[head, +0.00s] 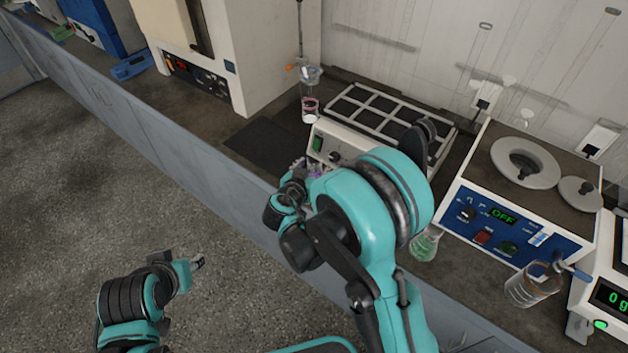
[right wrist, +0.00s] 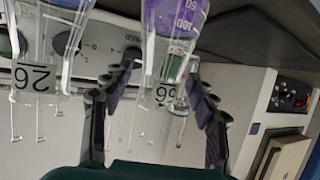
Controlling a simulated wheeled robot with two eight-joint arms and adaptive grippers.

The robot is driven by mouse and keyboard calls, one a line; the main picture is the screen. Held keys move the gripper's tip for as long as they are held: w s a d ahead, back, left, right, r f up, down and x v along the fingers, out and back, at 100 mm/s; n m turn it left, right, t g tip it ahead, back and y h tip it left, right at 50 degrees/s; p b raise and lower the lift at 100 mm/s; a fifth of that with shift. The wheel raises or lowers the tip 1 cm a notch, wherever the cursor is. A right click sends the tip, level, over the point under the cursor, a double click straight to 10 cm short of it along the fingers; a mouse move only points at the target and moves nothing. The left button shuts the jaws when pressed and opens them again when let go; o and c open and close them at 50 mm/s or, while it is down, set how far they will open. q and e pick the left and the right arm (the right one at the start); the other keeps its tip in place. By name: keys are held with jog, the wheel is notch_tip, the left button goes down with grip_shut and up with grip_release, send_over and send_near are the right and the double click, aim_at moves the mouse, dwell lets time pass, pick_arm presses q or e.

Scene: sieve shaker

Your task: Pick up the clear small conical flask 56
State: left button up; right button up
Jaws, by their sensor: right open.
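In the right wrist view, which looks upside down, a clear flask (right wrist: 167,75) with purple liquid and graduation marks stands between the fingers of my right gripper (right wrist: 162,78). Its number label is inverted and partly unclear, perhaps ending in 6. The gripper is open, with one finger on each side of the flask. A second clear labelled flask (right wrist: 48,45) is to the left, outside the fingers. In the head view, my right gripper (head: 290,200) is at the bench edge and largely hides the flasks. My left gripper (head: 200,261) hangs over the floor; its jaws are too small to judge.
A shaker with a grid top (head: 375,112) stands behind my right gripper. A green-liquid flask (head: 425,244) is right of my arm. A hotplate unit (head: 515,225), a beaker (head: 533,287) and a balance (head: 605,295) are farther right. A dark mat (head: 262,150) lies left.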

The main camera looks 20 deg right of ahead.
jog(key=shift+w+d+f, duration=0.25)
jog(key=shift+w+d, duration=0.1)
jog(key=shift+w, duration=0.15)
jog(key=shift+r, duration=0.1)
grip_shut()
jog(key=shift+r, duration=0.1)
notch_tip(320, 180, up, 15)
jog(key=p, duration=0.8)
